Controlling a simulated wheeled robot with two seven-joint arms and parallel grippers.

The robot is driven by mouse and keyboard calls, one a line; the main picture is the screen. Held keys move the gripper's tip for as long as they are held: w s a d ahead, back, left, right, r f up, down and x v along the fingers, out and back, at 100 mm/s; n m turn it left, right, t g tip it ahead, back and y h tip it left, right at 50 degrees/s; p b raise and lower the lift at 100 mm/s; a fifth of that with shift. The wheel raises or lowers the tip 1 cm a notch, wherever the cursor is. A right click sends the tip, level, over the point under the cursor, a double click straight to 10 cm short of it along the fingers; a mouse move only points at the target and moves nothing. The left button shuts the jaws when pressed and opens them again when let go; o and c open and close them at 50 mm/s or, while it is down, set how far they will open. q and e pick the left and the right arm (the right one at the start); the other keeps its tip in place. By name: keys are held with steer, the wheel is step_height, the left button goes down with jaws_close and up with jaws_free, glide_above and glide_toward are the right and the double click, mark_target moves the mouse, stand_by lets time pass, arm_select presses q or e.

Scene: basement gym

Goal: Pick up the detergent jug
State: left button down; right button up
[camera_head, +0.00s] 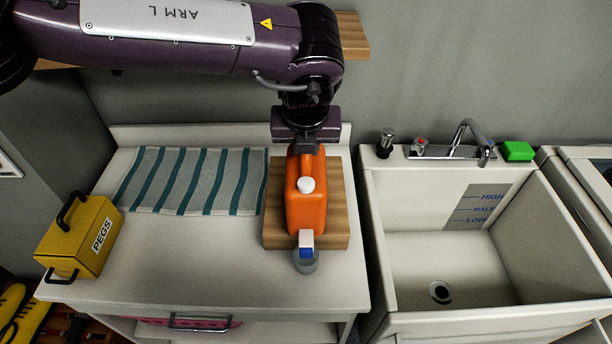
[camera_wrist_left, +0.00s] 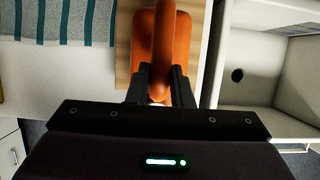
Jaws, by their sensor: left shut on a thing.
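The detergent jug (camera_head: 306,205) is orange with a white cap. Whether the jug's base is clear of the board I cannot tell. My right gripper is not in view.
A striped towel (camera_head: 190,180) and a yellow pegs box (camera_head: 82,236) lie to the left. A sink (camera_head: 440,255) with a tap (camera_head: 470,140) and a green sponge (camera_head: 517,151) are to the right.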

arm_select(q)
steer(key=shift+w+r, duration=0.1)
steer(key=shift+r, duration=0.15)
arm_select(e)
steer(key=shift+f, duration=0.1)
arm_select(q)
steer(key=shift+r+b, duration=0.3)
steer(key=shift+r, duration=0.3)
step_height(320, 180, up, 18)
steer(key=b, duration=0.1)
steer(key=shift+r, duration=0.25)
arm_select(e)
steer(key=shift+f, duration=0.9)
arm_select(q)
steer(key=shift+f, duration=0.1)
steer(key=shift+f+b, duration=4.1)
steer(key=shift+f, duration=2.1)
steer(key=shift+f+b, duration=2.15)
steer(key=shift+f, duration=1.5)
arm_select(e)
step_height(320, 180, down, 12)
arm_select(q)
steer(key=shift+s+f, duration=0.1)
steer(key=shift+s, duration=0.1)
